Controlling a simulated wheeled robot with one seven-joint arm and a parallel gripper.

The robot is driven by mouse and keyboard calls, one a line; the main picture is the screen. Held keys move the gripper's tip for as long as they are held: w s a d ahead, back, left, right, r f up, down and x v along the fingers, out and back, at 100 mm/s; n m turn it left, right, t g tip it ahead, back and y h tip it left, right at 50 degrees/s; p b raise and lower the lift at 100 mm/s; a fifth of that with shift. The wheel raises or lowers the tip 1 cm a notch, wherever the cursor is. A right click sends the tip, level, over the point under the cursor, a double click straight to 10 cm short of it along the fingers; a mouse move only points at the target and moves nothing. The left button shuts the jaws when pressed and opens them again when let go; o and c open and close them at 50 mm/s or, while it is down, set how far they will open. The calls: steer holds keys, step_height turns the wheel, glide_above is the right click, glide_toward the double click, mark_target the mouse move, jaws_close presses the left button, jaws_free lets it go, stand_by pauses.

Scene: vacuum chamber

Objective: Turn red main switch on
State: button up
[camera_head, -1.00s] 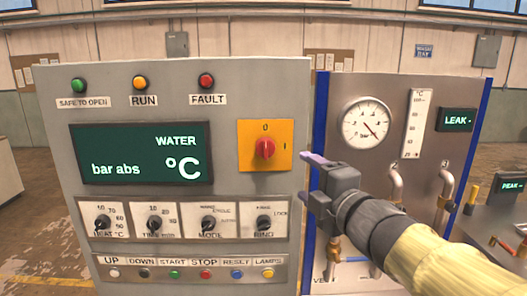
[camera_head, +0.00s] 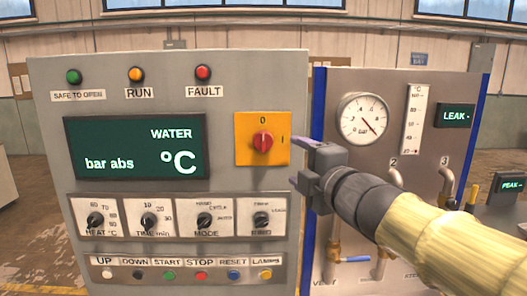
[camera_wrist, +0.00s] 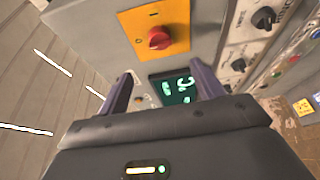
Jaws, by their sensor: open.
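The red main switch (camera_head: 263,142) is a round red knob on a square yellow plate (camera_head: 245,155) on the grey control panel. The plate is marked 0 at the top and I at the right. The knob's grip ridge looks upright, toward 0. In the wrist view the red knob (camera_wrist: 159,38) shows beyond my fingers, on the yellow plate (camera_wrist: 178,15). My gripper (camera_head: 297,160) is open and empty, to the right of the switch and a little lower, apart from it. Its two fingers also show in the wrist view (camera_wrist: 160,88).
A dark display (camera_head: 135,147) is left of the switch. Small black knobs (camera_head: 204,220) and a row of buttons (camera_head: 200,276) lie below. Three lamps (camera_head: 136,74) are above. A panel with a gauge (camera_head: 363,118) and pipes stands at the right, behind my arm.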

mark_target(265, 143)
steer(key=p+x, duration=0.3)
steer(key=x, duration=1.1)
steer(key=shift+w+a+p, duration=0.1)
steer(key=shift+w+p, duration=0.2)
steer(key=shift+p, duration=0.05)
steer(key=c, duration=1)
